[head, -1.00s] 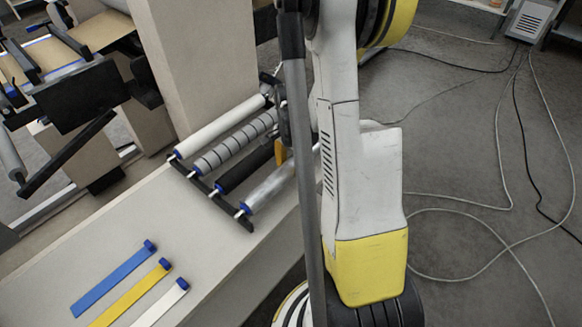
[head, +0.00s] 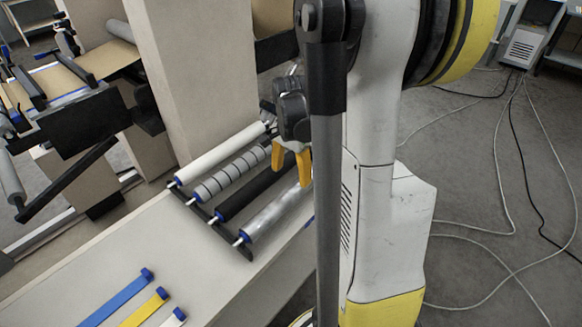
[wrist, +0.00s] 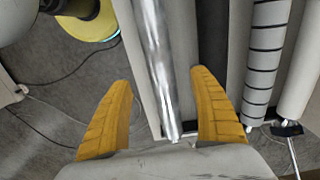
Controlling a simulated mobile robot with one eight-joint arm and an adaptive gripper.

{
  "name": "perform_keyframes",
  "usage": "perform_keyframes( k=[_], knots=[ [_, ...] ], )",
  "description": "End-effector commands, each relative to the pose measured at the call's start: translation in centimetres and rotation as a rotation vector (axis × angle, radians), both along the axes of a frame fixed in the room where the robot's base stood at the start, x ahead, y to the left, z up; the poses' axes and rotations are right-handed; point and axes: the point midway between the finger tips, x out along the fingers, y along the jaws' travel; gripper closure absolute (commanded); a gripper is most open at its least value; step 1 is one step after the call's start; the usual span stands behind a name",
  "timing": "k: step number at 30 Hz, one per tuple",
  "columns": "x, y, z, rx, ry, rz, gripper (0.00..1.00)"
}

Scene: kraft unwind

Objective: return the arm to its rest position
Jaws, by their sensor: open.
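My gripper (head: 291,165) shows in the head view beside my arm, over the far end of the roller rack (head: 208,215). Its two yellow fingers are spread apart and hold nothing. In the wrist view, my gripper (wrist: 161,80) is open, and a shiny silver roller (wrist: 157,50) lies beyond it, seen between the fingers. The silver roller (head: 270,216) is the nearest on the rack in the head view. My arm stands upright across the middle of the head view and hides part of the bench.
The rack also carries a black roller (head: 240,190), a banded grey roller (head: 230,173) and a white roller (head: 215,155). Blue (head: 118,297), yellow (head: 145,308) and white (head: 174,319) strips lie on the bench (head: 100,262). Cables (head: 505,170) cross the floor at right.

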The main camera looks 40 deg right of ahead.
Motion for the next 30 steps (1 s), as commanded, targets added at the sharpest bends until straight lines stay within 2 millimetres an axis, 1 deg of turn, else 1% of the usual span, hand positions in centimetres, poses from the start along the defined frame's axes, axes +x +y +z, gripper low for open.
perform_keyframes(
  k=[1, 3, 6, 14, 17, 20, 23, 24, 25, 27, 29, 30],
  knots=[
    [0.0, 0.0, 0.8, 0.000, 0.000, 0.000, 0.29],
    [0.0, 0.0, 1.7, 0.000, 0.000, 0.000, 0.29],
    [0.0, 0.0, 2.5, 0.000, 0.000, 0.000, 0.29],
    [0.0, 0.0, 2.7, 0.000, 0.000, 0.001, 0.29],
    [0.1, 0.7, 3.2, -0.008, -0.012, 0.035, 0.29],
    [0.3, 3.1, 4.8, -0.033, -0.050, 0.148, 0.29],
    [0.3, 6.9, 7.0, -0.080, -0.114, 0.341, 0.29],
    [0.2, 8.7, 8.0, -0.104, -0.145, 0.433, 0.29],
    [0.0, 10.0, 8.6, -0.123, -0.169, 0.503, 0.29],
    [-0.5, 13.0, 9.9, -0.169, -0.224, 0.665, 0.29],
    [-1.2, 15.4, 10.8, -0.211, -0.271, 0.801, 0.29],
    [-1.7, 17.0, 11.2, -0.240, -0.301, 0.891, 0.29]
  ],
)
